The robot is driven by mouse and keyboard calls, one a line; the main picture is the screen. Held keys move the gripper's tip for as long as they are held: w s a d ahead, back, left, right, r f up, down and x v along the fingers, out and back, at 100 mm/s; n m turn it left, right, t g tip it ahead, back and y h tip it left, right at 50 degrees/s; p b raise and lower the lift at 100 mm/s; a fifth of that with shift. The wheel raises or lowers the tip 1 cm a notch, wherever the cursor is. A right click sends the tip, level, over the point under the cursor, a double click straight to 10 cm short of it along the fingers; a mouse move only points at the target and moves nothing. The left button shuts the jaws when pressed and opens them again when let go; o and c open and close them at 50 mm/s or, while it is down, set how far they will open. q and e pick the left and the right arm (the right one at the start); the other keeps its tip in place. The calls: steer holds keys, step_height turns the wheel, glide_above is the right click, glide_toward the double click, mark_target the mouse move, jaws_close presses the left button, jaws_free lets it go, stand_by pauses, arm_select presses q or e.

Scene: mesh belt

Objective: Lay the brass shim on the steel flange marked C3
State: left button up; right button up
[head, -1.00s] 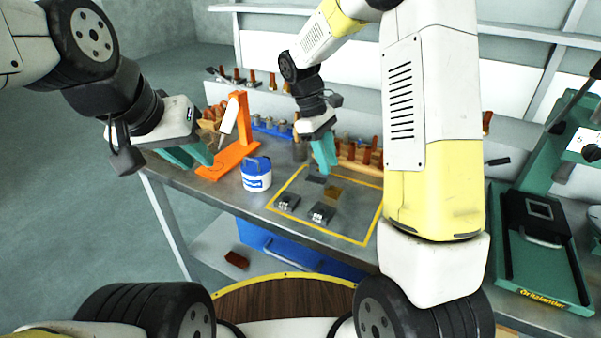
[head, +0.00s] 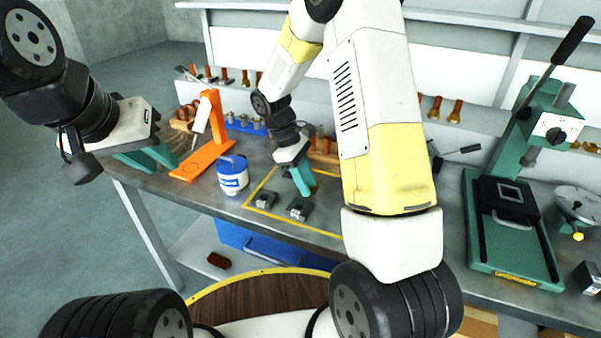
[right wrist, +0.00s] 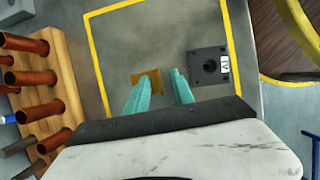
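My right gripper (right wrist: 161,76) is open, with its two teal fingers apart above the yellow-outlined bench area. The brass shim (right wrist: 152,80) lies flat there, partly covered by the left finger in the right wrist view and showing in the gap. The right gripper (head: 305,188) hides it in the head view. Two dark steel flanges sit in the outline, a left one (head: 265,200) and a right one (head: 299,209). The right wrist view shows one flange (right wrist: 205,73) with a white label that I cannot read clearly. My left gripper (head: 158,160) is open and empty, left of the orange stand.
A blue-and-white tub (head: 232,178) and an orange stand (head: 203,160) are left of the outline. A wooden rack with copper-coloured pegs (right wrist: 50,85) stands behind it. A green press (head: 510,235) is on the right.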

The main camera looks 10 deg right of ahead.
steer(key=shift+c, duration=0.4)
jaws_close()
stand_by(0.9)
